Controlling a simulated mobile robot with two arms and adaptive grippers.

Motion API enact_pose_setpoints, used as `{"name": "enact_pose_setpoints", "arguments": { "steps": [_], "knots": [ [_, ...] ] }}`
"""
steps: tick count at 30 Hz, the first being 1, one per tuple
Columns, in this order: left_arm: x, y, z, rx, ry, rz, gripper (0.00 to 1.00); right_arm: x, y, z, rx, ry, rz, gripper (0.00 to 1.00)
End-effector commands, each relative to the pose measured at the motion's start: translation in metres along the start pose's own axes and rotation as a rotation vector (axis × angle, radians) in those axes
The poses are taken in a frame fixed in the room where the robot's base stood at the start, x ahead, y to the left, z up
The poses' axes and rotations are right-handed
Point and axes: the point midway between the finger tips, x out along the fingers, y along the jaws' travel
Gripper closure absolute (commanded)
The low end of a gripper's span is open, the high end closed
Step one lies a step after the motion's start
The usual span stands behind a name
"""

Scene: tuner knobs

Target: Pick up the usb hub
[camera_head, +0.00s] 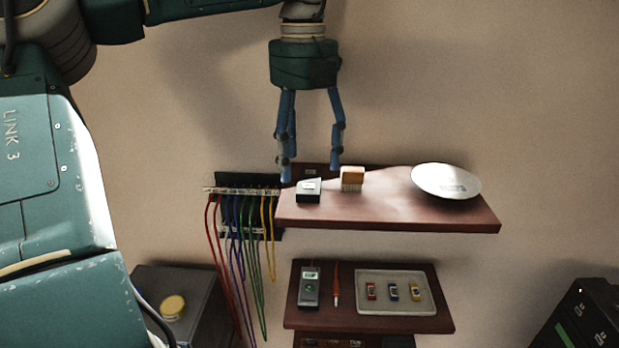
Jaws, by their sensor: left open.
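A small dark box with a pale top (308,196), which looks most like the usb hub, sits near the left end of the upper brown shelf (400,214). I cannot read any label that confirms it. My left gripper (311,168) comes down from above with its blue fingers spread and nothing between them. In the picture its fingertips are just above the dark box, apart from it; the depth between them is hard to tell. My right gripper is not in view.
A wooden brush (352,176) stands close to the right of the box, and a white plate (445,180) lies farther right. Coloured cables (240,240) hang at the left. A lower shelf (345,318) holds a meter (309,288), a pen-like tool (336,285) and a tray (397,307).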

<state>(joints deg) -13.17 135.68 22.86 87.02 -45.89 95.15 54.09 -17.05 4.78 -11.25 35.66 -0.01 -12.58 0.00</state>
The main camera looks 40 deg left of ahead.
Motion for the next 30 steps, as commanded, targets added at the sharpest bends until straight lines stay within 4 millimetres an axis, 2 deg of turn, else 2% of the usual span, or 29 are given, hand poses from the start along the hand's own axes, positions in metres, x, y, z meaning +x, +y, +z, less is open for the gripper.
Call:
{"name": "enact_pose_setpoints", "arguments": {
  "steps": [1,5,9,15,22,23,30],
  "knots": [
    [0.004,0.001,0.000,0.001,0.006,0.002,0.32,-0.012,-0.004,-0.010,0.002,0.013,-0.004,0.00],
    [0.024,0.001,0.000,0.000,0.005,0.001,0.32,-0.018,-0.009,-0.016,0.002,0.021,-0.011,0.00],
    [0.034,0.001,0.001,0.000,0.001,0.000,0.32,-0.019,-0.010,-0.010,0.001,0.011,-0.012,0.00],
    [0.035,0.001,0.001,-0.001,0.001,0.000,0.32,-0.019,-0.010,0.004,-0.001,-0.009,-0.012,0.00],
    [0.034,0.001,0.001,0.000,0.000,0.000,0.78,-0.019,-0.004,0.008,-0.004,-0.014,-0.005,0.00],
    [0.034,0.001,0.001,0.000,0.000,0.000,0.81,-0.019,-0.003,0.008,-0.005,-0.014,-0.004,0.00],
    [0.034,0.001,0.001,0.000,0.000,0.000,0.82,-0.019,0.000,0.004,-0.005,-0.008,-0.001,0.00]
  ]
}}
